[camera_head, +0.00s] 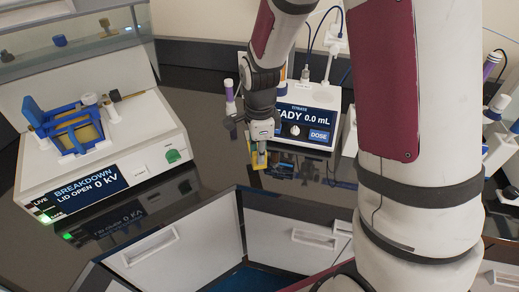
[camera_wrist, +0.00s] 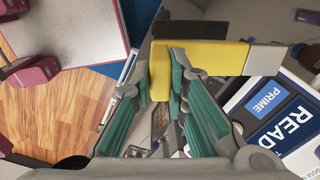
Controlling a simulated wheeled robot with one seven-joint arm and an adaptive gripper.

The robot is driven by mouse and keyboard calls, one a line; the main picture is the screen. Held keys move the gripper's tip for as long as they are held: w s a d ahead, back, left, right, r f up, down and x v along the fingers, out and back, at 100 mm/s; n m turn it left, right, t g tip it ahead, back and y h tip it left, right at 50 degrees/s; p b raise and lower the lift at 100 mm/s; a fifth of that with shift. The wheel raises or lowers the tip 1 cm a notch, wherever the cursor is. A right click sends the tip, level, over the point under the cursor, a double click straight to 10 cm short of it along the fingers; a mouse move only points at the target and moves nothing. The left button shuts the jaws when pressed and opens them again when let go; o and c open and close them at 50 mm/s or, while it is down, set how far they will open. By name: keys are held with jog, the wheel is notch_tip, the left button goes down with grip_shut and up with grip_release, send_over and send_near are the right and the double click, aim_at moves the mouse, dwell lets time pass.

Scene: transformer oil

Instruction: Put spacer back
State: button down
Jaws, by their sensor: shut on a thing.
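My gripper (camera_head: 261,158) hangs in the middle of the head view, fingers down, above the dark bench. It is shut on a yellow piece, which looks like the spacer (camera_head: 254,153). In the wrist view the fingertips (camera_wrist: 162,76) grip one end of the yellow spacer (camera_wrist: 205,56). The spacer's long arm runs right to a grey end block (camera_wrist: 263,58), and a dark part shows behind it.
The titrator (camera_head: 308,115) stands just behind and right of my gripper. White drawers (camera_head: 175,250) lie below the bench edge.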

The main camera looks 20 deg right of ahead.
jog(key=shift+f+b, duration=1.05)
jog(key=shift+f, duration=2.45)
jog(key=shift+f, duration=0.35)
jog(key=c, duration=1.2)
grip_release()
jog(key=shift+r, duration=0.1)
notch_tip(320, 180, up, 12)
jog(key=shift+s+f, duration=0.1)
jog(key=shift+s, duration=0.05)
